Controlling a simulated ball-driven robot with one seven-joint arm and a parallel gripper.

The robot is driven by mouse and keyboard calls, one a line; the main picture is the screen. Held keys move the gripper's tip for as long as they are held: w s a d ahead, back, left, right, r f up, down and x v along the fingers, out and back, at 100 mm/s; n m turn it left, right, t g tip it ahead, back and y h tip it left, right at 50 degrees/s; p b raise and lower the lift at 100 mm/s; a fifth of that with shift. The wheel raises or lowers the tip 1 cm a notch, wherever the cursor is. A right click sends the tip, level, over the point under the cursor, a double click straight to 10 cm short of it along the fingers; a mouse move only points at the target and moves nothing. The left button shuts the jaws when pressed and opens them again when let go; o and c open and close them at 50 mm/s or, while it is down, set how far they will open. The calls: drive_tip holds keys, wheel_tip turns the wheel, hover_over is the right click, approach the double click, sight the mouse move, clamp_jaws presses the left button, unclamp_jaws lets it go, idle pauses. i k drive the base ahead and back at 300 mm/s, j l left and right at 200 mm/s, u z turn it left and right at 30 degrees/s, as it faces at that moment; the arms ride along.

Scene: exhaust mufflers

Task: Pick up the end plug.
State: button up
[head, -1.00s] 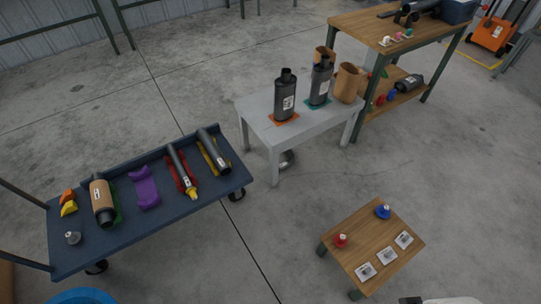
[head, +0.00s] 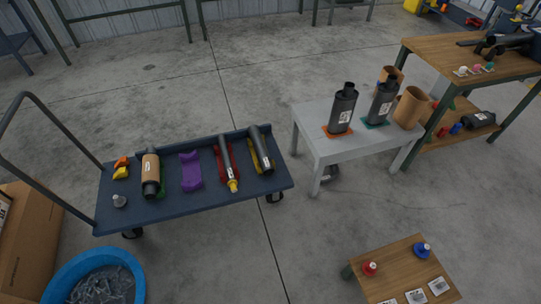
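Several small pieces could be the end plug, and I cannot tell which one is meant. A red plug-like piece with a pale top (head: 370,268) and a blue one (head: 422,250) stand on the low wooden table (head: 392,259). A yellow piece (head: 233,186) sits at the near end of a dark pipe (head: 226,158) on the blue cart (head: 205,203). A small grey piece (head: 119,201) stands at the cart's left end. My gripper is not in view.
A blue tub (head: 62,277) of metal bits and a cardboard box (head: 25,245) are at lower left. A grey table (head: 312,112) holds two dark mufflers (head: 342,110) (head: 382,100). Bare floor (head: 310,235) lies between cart and low table.

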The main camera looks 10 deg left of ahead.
sight(424, 252)
drive_tip(key=i+l, duration=0.25)
drive_tip(key=i+l+u, duration=0.1)
drive_tip(key=i+l, duration=0.15)
drive_tip(key=l, duration=0.2)
drive_tip(key=i+l, duration=0.2)
drive_tip(key=l, duration=0.15)
drive_tip(key=i+l+u, duration=0.1)
drive_tip(key=i+l, duration=0.15)
drive_tip(key=l, duration=0.15)
drive_tip(key=i+l, duration=0.2)
drive_tip(key=l, duration=0.2)
drive_tip(key=u, duration=0.05)
